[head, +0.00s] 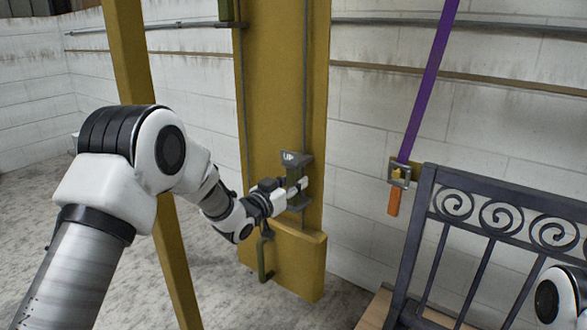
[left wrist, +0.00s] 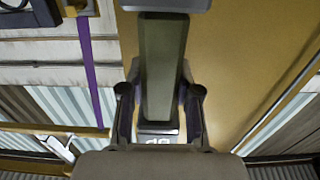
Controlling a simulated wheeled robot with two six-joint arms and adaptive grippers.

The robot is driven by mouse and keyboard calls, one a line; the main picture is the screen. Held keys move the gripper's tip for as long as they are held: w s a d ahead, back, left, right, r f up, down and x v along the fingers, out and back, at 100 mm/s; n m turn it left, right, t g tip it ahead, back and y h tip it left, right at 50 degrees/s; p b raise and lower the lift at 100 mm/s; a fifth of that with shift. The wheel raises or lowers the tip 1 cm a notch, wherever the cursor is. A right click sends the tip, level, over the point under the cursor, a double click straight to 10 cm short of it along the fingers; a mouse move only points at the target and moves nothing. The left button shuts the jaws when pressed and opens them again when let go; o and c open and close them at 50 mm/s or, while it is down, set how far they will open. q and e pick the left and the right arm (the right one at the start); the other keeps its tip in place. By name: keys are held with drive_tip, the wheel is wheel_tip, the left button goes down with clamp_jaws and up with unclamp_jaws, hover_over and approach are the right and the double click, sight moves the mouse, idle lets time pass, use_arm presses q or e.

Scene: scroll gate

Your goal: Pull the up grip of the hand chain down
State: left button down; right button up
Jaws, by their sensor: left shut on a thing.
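The up grip (head: 296,160) is a grey-green handle marked "UP" on a chain in front of the yellow post (head: 280,95). In the left wrist view its upright bar (left wrist: 163,65) runs between the fingers, with the pale lettering at the lower end. My left gripper (head: 294,189) is shut around this bar just below the plate with the letters. It also shows in the left wrist view (left wrist: 160,100), one finger on each side. A second green grip (head: 265,258) hangs lower left on the other chain. My right gripper is out of view.
A dark scroll gate (head: 499,216) leans at the right, near part of my right arm. A purple strap (head: 428,85) with an orange handle (head: 393,203) hangs before the white wall. A slanted yellow beam (head: 135,70) stands behind my left arm.

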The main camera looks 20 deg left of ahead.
sight(290, 200)
use_arm(q)
wheel_tip(290, 200, down, 5)
drive_tip(key=shift+s+d+f+b, duration=0.1)
drive_tip(key=shift+s+b, duration=0.05)
drive_tip(key=shift+b, duration=0.45)
drive_tip(key=c, duration=0.8)
unclamp_jaws()
drive_tip(key=shift+r, duration=0.3)
drive_tip(key=v, duration=1.1)
drive_tip(key=shift+s+a, duration=0.25)
drive_tip(key=shift+s, duration=0.1)
